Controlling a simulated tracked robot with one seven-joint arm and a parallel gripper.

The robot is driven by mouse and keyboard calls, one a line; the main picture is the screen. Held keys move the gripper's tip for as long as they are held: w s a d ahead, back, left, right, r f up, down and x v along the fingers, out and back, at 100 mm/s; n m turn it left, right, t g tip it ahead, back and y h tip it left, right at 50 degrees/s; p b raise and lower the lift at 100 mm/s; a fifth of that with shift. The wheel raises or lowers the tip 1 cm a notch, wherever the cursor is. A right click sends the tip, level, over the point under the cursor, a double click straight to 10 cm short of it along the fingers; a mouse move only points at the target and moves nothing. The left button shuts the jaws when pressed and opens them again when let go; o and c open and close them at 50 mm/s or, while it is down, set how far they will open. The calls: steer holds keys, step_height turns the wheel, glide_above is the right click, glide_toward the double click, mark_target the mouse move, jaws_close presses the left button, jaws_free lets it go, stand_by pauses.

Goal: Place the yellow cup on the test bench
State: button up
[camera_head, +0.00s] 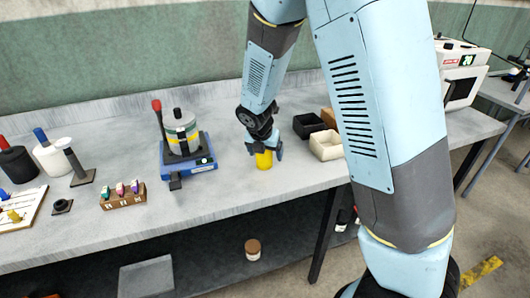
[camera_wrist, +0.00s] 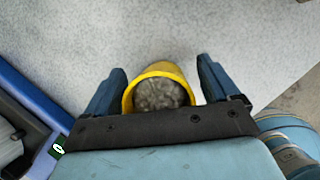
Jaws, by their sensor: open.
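The yellow cup (camera_head: 264,160) stands upright on the grey bench top (camera_head: 232,186), near its front edge. In the wrist view the cup (camera_wrist: 160,69) shows from above, filled with grey-brown grain. My gripper (camera_head: 264,150) is over the cup from above. In the wrist view my gripper (camera_wrist: 162,78) is open, with one blue finger on each side of the cup and a gap on both sides. The cup's lower part is hidden in the wrist view.
A blue device (camera_head: 188,165) with a red-tipped lever stands left of the cup. A black box (camera_head: 308,125) and a cream box (camera_head: 326,145) stand to the right. A wooden rack (camera_head: 124,199) with small coloured items is further left.

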steer(key=shift+r, duration=0.1)
steer(key=v, duration=1.2)
steer(key=s+d+r+m+y, duration=0.1)
steer(key=s+d+r+m, duration=0.35)
steer(key=d+m, duration=0.3)
steer(key=s+d+r+m, duration=0.4)
steer(key=d+r+m, duration=0.25)
steer(key=m, duration=0.25)
steer(key=s+d+r+m, duration=0.2)
steer(key=s+d+m, duration=0.1)
steer(key=s+m, duration=0.3)
steer(key=s+d+r+m+t, duration=0.1)
steer(key=s+d+r+m, duration=0.1)
steer(key=s+m, duration=0.5)
steer(key=shift+s+d+m+y, duration=0.2)
steer(key=shift+d+m+y, duration=0.3)
steer(key=shift+m, duration=0.65)
